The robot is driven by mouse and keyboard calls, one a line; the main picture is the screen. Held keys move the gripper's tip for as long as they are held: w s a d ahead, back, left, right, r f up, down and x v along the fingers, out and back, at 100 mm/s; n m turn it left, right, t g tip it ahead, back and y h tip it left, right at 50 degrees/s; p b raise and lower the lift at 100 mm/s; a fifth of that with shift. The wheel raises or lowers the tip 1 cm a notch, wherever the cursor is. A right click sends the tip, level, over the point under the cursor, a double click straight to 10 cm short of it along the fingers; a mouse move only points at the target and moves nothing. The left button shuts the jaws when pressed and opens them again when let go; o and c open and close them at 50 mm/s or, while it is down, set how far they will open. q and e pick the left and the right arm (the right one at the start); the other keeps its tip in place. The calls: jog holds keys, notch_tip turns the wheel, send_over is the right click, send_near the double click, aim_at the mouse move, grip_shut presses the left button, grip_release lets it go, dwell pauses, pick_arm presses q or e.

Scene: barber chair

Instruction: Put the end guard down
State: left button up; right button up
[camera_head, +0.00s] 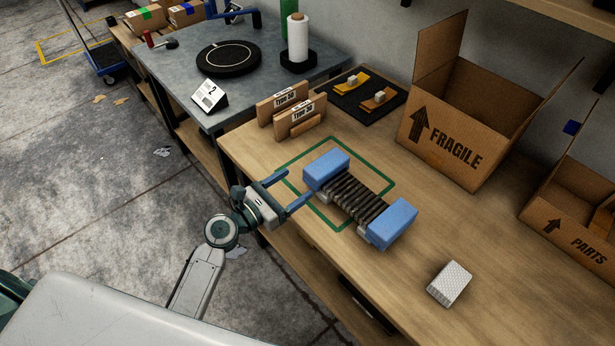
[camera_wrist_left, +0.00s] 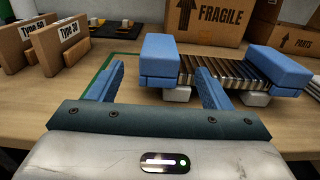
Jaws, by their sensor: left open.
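A dark ribbed part with a blue end guard at each end rests on the wooden table. The left end guard (camera_head: 327,169) sits on the part's end inside the green taped outline (camera_head: 294,181); it also shows in the left wrist view (camera_wrist_left: 160,60). The other end guard (camera_head: 391,224) is on the right end and shows in the left wrist view (camera_wrist_left: 277,70). My left gripper (camera_head: 286,189) is open and empty, with its two blue fingers just left of the nearer guard and apart from it. The fingers (camera_wrist_left: 160,82) also show in the left wrist view. My right gripper is out of view.
Two brown "Type" holders (camera_head: 290,112) stand behind, beside a black mat (camera_head: 369,94) with small parts. A box marked FRAGILE (camera_head: 449,151) and a PARTS box (camera_head: 574,233) stand at the back right. A white patterned block (camera_head: 449,283) lies at the front right.

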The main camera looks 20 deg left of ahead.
pick_arm(q)
jog(key=shift+v, duration=1.45)
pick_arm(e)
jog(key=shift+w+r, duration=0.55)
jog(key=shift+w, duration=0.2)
